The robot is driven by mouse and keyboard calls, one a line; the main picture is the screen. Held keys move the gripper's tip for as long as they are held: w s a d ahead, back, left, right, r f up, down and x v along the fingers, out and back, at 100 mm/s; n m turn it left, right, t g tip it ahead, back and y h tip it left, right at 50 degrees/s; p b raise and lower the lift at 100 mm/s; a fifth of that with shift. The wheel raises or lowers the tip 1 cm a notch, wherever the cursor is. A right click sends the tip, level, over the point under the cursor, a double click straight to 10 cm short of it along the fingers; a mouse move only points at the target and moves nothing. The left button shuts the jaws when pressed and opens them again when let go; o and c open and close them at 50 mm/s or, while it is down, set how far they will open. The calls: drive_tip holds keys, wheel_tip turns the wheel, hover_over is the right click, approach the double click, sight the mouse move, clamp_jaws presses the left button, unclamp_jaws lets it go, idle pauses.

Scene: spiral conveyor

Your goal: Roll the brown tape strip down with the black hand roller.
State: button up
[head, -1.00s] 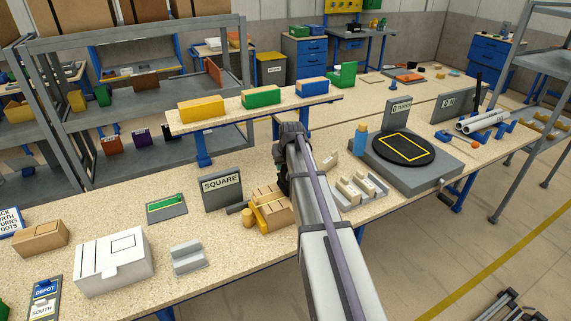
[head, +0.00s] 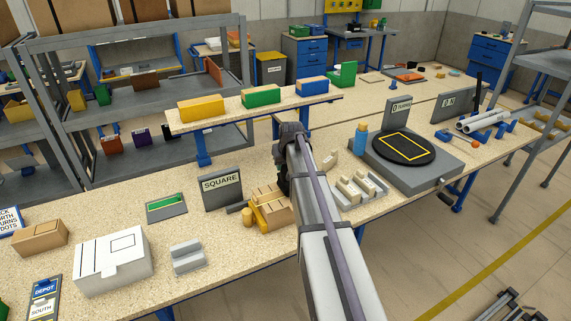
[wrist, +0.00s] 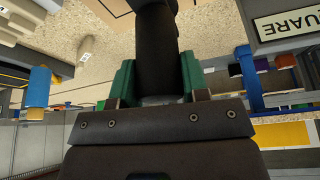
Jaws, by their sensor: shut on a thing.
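My gripper (wrist: 157,68) is shut on a thick black cylinder (wrist: 157,40), which looks like the handle of the hand roller. Its green fingers press on both sides of the handle in the wrist view. The far end of the roller runs out of the top of that view. In the head view my arm covers most of the gripper and the roller, beside the yellow holder. I cannot make out the brown tape strip in either view. A tan surface (wrist: 105,8) shows beside the roller at the top of the wrist view.
A grey rack (head: 357,192) and a black turntable (head: 402,148) stand to the right. A white box (head: 113,262) and a grey block (head: 187,257) are at the left.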

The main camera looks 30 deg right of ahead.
drive_tip(key=shift+f, duration=0.1)
idle(0.6)
drive_tip(key=shift+a, duration=4.55)
drive_tip(key=shift+d, duration=4.75)
drive_tip(key=shift+a, duration=0.1)
wheel_tip(320, 180, up, 7)
drive_tip(key=p, duration=0.7)
